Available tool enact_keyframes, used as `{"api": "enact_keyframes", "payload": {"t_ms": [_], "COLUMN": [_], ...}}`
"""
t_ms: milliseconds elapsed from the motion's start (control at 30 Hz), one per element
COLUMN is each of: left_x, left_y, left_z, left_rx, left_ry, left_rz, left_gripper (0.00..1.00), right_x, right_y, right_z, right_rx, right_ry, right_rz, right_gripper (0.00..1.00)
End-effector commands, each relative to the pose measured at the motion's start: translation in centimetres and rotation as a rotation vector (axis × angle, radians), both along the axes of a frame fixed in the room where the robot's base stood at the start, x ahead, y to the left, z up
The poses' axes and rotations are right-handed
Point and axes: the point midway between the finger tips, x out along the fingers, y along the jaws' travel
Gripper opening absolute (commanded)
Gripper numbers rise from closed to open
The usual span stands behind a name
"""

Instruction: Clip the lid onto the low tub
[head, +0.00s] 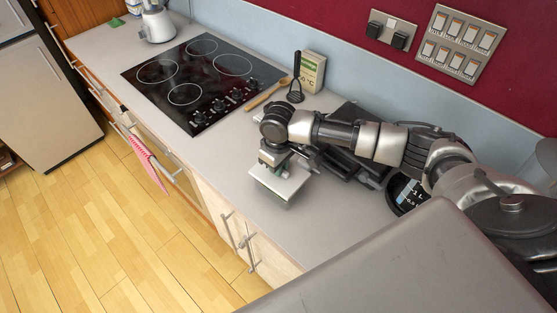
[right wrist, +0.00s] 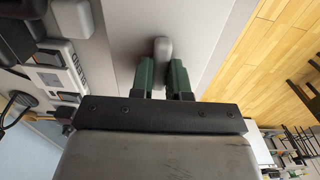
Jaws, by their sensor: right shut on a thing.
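My right gripper (head: 277,160) points down over the near part of the counter, right of the hob. In the right wrist view its green fingers (right wrist: 162,80) are shut on a small grey upright grip, which seems to belong to the lid (right wrist: 163,48). In the head view a pale, flat, square-edged piece, seemingly the lid (head: 288,190), shows under the gripper, partly covered by it. I cannot make out the low tub separately, nor tell whether the lid touches anything below. My left gripper is not in view.
Dark rack-like items (head: 352,150) stand behind my right arm, partly hidden. A dark round container marked 1 L (head: 405,193) stands to the right. A black utensil (head: 296,85), wooden spoon (head: 268,95) and box (head: 311,72) are by the wall. Counter (head: 228,160) left of the gripper is clear.

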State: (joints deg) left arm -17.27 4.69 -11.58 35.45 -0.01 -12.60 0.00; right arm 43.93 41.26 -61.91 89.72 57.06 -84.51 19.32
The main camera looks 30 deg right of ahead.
Motion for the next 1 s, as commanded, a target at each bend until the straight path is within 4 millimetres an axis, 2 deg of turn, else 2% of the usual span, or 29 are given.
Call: {"api": "enact_keyframes", "payload": {"t_ms": [167,1000], "left_x": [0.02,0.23], "left_y": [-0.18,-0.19], "left_z": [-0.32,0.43], "left_rx": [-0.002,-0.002], "left_ry": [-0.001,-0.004], "left_rz": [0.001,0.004], "left_gripper": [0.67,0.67], "right_x": [0.04,-0.02], "right_y": [0.05,0.0], "right_z": [-0.86,-1.23], "right_rx": [0.002,0.0], "right_ry": [-0.001,-0.001], "right_rz": [0.0,0.0], "right_gripper": [0.0,0.0]}}
